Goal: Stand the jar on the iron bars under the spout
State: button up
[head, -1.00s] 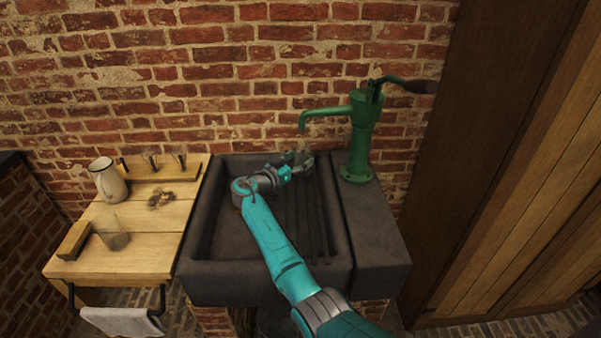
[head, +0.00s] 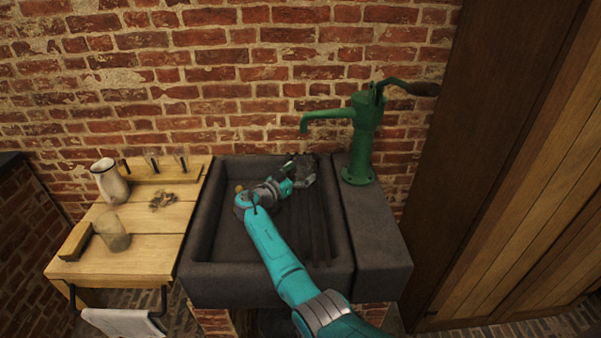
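My gripper (head: 308,170) is low over the back part of the dark stone sink (head: 198,225), near the dark iron bars (head: 318,235) and below the green spout (head: 303,124). A greyish, glass-like patch shows at its fingers. I cannot tell whether this is a jar in its grip or whether the fingers are open or shut. A clear glass jar (head: 116,236) stands on the wooden side table (head: 147,248), well to the left of my gripper.
The green pump (head: 363,140) stands on the ledge right of the sink. A pale jug (head: 110,182), a wooden block (head: 75,241), a small brown heap (head: 162,200) and a peg rack (head: 160,173) are on the table. A cloth (head: 122,322) hangs in front.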

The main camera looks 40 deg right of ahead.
jog(key=shift+r, duration=0.15)
jog(key=s+a, duration=0.2)
jog(key=a, duration=0.9)
jog(key=shift+a, duration=0.4)
